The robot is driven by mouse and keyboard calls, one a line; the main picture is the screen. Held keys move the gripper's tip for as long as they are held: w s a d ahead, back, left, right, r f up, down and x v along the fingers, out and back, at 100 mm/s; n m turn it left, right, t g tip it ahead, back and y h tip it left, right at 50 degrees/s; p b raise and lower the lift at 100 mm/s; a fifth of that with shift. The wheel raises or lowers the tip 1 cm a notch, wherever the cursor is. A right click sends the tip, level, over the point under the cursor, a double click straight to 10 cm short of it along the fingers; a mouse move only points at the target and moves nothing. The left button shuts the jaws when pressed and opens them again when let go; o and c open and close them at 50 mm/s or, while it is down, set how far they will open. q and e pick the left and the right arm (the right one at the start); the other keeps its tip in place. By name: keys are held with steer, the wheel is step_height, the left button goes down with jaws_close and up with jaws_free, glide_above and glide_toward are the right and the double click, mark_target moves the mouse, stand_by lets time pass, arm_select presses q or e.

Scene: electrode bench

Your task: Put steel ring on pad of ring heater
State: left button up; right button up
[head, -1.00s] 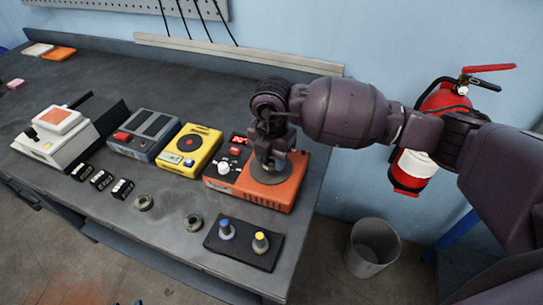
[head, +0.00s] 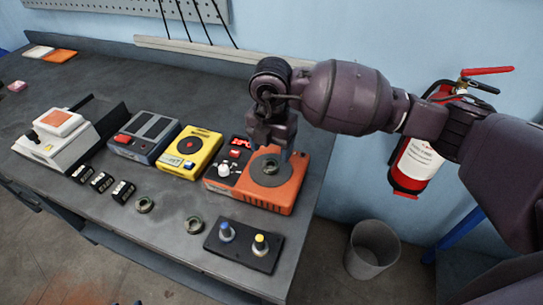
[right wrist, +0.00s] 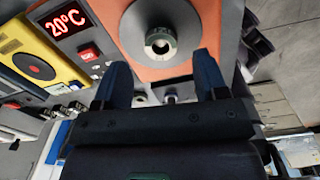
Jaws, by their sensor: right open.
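The ring heater (head: 282,195) is the orange unit at the right end of the device row. Its display (right wrist: 68,22) reads 20°C in the right wrist view. A steel ring (head: 270,167) lies flat on its round grey pad (head: 257,172), near the middle; the ring also shows in the right wrist view (right wrist: 160,43). My right gripper (head: 268,143) is just above and behind the pad, open and empty. Its two fingers (right wrist: 162,75) are apart and clear of the ring in the right wrist view. My left gripper is not in view.
Two similar rings (head: 144,204) (head: 194,225) lie on the bench in front. A black holder (head: 244,262) with a blue-topped and a yellow-topped piece stands at the front right. A yellow unit (head: 200,139) is left of the heater. A bin (head: 372,250) stands on the floor.

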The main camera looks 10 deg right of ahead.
mark_target(271, 166)
step_height(271, 166, up, 8)
steer(key=shift+f, duration=0.15)
steer(key=shift+s, duration=0.15)
stand_by(0.5)
